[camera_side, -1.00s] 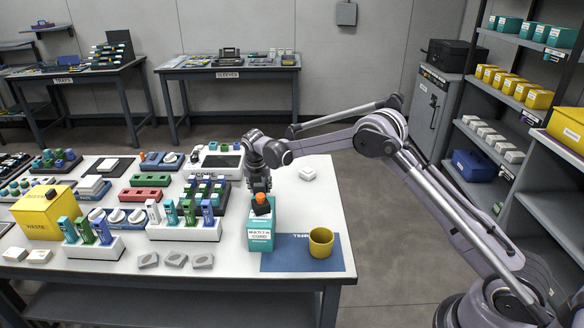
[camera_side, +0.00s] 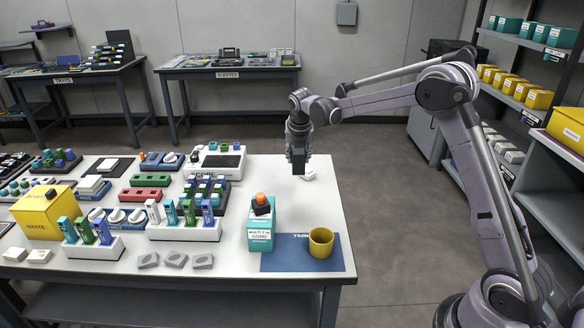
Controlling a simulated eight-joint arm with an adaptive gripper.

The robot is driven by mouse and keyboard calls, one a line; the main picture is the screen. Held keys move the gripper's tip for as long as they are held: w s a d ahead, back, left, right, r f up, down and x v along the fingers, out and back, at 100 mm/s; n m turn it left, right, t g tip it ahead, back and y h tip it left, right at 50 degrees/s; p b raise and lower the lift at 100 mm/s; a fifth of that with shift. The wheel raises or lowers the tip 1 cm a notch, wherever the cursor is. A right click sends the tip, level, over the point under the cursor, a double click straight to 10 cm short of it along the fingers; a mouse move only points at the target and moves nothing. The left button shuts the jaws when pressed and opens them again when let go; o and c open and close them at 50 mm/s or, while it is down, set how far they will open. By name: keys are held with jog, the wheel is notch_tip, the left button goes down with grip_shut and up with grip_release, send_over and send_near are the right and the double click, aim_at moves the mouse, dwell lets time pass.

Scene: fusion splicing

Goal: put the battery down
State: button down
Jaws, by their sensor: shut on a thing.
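My gripper (camera_side: 298,160) hangs pointing down above the right part of the white table, behind the teal box. It is shut on a dark thing at its fingertips, taken to be the battery (camera_side: 298,168). The battery is small and dark here, and its outline can hardly be told from the fingers. I cannot tell whether its lower end touches the table. A small white block (camera_side: 309,175) lies just to the right of the fingertips and is partly hidden by them.
A teal box (camera_side: 260,236) with a black and orange piece (camera_side: 261,205) on top stands in front. A yellow cup (camera_side: 321,243) stands on a blue mat (camera_side: 285,260). Racks of coloured parts (camera_side: 207,192) fill the left. The table (camera_side: 310,208) is bare between gripper and mat.

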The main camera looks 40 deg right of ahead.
jog(key=s+d, duration=0.3)
jog(key=s, duration=0.5)
jog(key=s+d, duration=0.2)
jog(key=s, duration=0.5)
jog(key=w+a+f, duration=0.3)
jog(key=a, duration=0.1)
jog(key=w+a+f, duration=0.3)
jog(key=w+f, duration=0.1)
jog(key=shift+a, duration=0.35)
jog(key=shift+f, duration=1.9)
jog(key=shift+f, duration=0.15)
jog(key=c, duration=0.8)
grip_release()
jog(key=shift+c, duration=0.2)
